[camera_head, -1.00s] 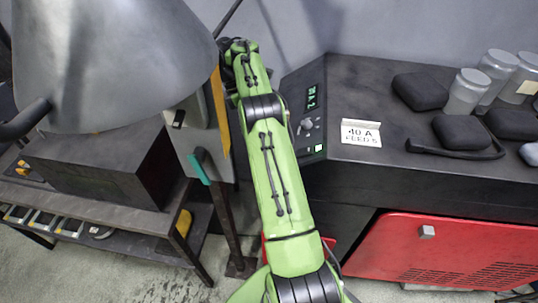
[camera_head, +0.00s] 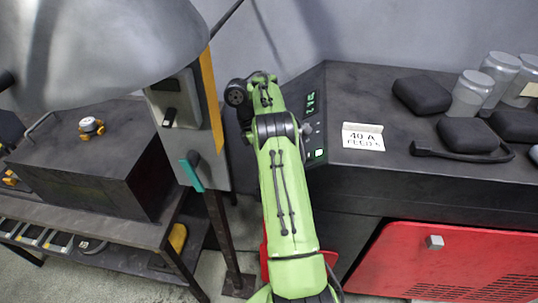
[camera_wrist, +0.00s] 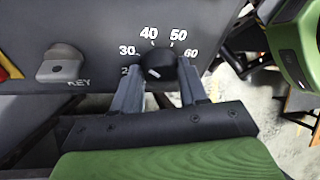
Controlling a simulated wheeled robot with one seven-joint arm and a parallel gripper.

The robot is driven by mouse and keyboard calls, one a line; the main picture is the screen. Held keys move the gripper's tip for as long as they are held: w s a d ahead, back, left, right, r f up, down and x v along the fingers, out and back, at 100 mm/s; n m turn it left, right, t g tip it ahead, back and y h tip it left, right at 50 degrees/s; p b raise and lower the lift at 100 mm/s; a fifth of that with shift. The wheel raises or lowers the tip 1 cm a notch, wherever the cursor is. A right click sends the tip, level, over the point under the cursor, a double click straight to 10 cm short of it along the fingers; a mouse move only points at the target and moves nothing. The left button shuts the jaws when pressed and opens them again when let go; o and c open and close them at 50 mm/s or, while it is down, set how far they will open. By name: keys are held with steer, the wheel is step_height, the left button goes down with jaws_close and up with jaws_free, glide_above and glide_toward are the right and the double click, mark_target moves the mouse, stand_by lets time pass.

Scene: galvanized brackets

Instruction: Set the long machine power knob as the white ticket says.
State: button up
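The white ticket (camera_head: 363,137) stands on the long dark machine's top (camera_head: 400,182) and reads "40 A", with a second line that looks like "FEED 5". In the wrist view a black round knob (camera_wrist: 159,67) sits on a dark panel under white marks 30, 40, 50 and 60, with a partly hidden one at the left. The knob's pointer direction is unclear. My gripper (camera_wrist: 160,78) has one finger on each side of the knob, very near it; contact is not clear. My arm hides the gripper in the head view.
A metal key switch labelled KEY (camera_wrist: 60,65) is left of the knob. A green display (camera_head: 311,103) is on the sloped panel beside my arm. Dark pouches (camera_head: 422,95) and jars (camera_head: 472,92) stand on the machine top. A large grey hood (camera_head: 100,50) hangs at left.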

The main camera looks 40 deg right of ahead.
steer(key=c, duration=0.5)
steer(key=shift+o, duration=0.2)
steer(key=shift+f, duration=0.1)
steer(key=shift+b, duration=0.6)
steer(key=shift+f+m+b, duration=0.15)
steer(key=shift+m+b, duration=0.25)
steer(key=shift+b, duration=0.2)
steer(key=m+b, duration=0.1)
steer(key=b, duration=0.3)
steer(key=shift+m+t+h, duration=0.3)
steer(key=m+b, duration=0.2)
steer(key=b, duration=0.2)
steer(key=shift+s+a+t, duration=0.1)
steer(key=shift+t, duration=0.2)
steer(key=shift+r+m+b, duration=0.2)
steer(key=shift+m+b, duration=0.3)
steer(key=shift+b, duration=0.2)
